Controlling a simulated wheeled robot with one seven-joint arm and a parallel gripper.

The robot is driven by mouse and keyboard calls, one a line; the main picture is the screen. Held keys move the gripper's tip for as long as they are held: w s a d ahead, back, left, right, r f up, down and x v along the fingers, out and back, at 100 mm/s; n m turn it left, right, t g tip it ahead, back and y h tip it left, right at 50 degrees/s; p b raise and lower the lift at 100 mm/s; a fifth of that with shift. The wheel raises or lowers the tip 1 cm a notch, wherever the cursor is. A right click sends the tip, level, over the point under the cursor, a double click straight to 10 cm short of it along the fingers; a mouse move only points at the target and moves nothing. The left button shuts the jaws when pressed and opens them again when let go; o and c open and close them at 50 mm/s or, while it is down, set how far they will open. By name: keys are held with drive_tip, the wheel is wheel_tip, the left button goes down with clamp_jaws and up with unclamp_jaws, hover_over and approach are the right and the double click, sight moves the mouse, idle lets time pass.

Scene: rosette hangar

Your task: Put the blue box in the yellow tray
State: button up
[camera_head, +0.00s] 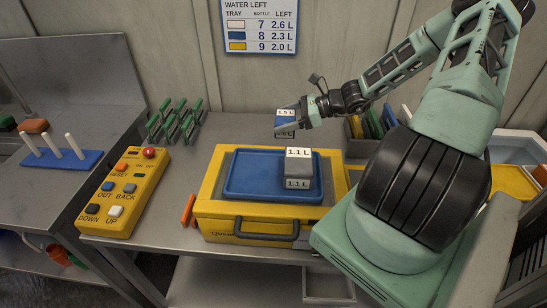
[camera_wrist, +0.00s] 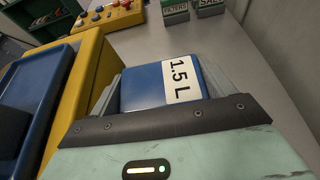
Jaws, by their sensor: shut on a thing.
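The blue box (camera_head: 283,117) has a white label that reads 1.5 L. My gripper (camera_head: 290,124) is shut on it and holds it up near the back edge of the yellow machine. In the wrist view the blue box (camera_wrist: 148,88) sits between the two grey fingers of my gripper (camera_wrist: 160,86), its label facing up. A yellow tray (camera_head: 513,182) shows at the far right, partly hidden behind my arm, beside a white tray.
A yellow machine (camera_head: 212,208) carries a blue tray (camera_head: 250,172) with a grey box (camera_head: 298,168) labelled 1.1 L. A yellow button panel (camera_head: 126,192) and a green rack (camera_head: 174,121) stand left. Upright coloured files (camera_head: 373,122) stand behind my arm. A wall sign (camera_head: 261,26) lists litres left.

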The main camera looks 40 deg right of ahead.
wheel_tip(320, 180, down, 9)
drive_tip(key=shift+f+p, duration=0.2)
drive_tip(key=shift+p, duration=0.65)
drive_tip(key=shift+f, duration=0.1)
drive_tip(key=o, duration=1)
